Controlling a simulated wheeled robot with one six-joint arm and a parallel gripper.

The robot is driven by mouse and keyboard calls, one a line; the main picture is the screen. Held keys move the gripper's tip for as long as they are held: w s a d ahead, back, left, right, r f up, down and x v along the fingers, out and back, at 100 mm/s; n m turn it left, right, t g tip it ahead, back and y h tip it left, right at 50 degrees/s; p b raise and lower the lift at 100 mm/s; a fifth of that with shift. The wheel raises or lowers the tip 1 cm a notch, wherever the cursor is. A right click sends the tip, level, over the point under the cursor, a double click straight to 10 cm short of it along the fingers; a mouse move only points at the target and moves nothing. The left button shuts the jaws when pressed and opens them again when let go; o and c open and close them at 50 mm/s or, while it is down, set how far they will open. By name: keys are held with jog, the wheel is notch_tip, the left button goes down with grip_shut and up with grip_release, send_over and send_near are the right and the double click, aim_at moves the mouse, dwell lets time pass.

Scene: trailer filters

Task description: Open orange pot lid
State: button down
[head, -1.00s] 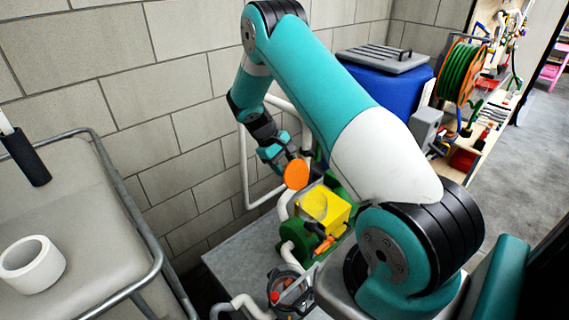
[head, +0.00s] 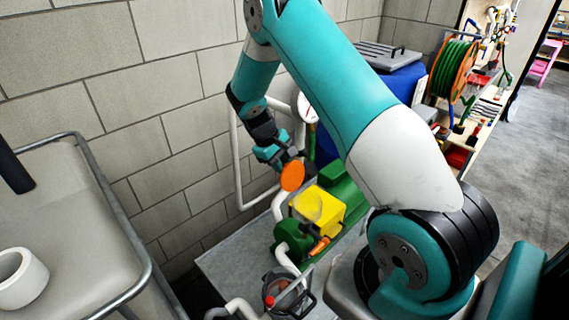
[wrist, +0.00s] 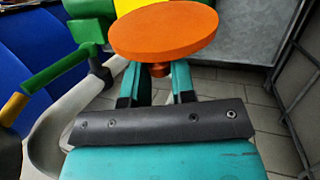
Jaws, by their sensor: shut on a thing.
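The round orange lid (head: 292,177) is held up on edge, tilted, at the end of my arm. My gripper (wrist: 158,85) is shut on the short stub under the orange disc, which also shows large in the wrist view (wrist: 163,30). The lid is apart from the yellow box-shaped pot (head: 329,208), just above and to its left in the head view. A round pale area shows on the pot's top; I cannot tell how deep it is. In the head view my gripper's fingers are partly hidden behind the lid.
A green pump (head: 290,243) with white pipes stands by the pot on a grey platform (head: 228,263). A blue barrel (head: 402,82) stands behind my arm. A block wall (head: 120,90) is at the back. A cart (head: 60,215) with a white roll stands at left.

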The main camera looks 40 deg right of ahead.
jog(key=c, duration=0.9)
grip_release()
jog(key=shift+s, duration=0.1)
jog(key=shift+c, duration=0.2)
jog(key=shift+r, duration=0.1)
jog(key=b+v, duration=0.2)
jog(key=v, duration=1.5)
jog(key=shift+r, duration=0.15)
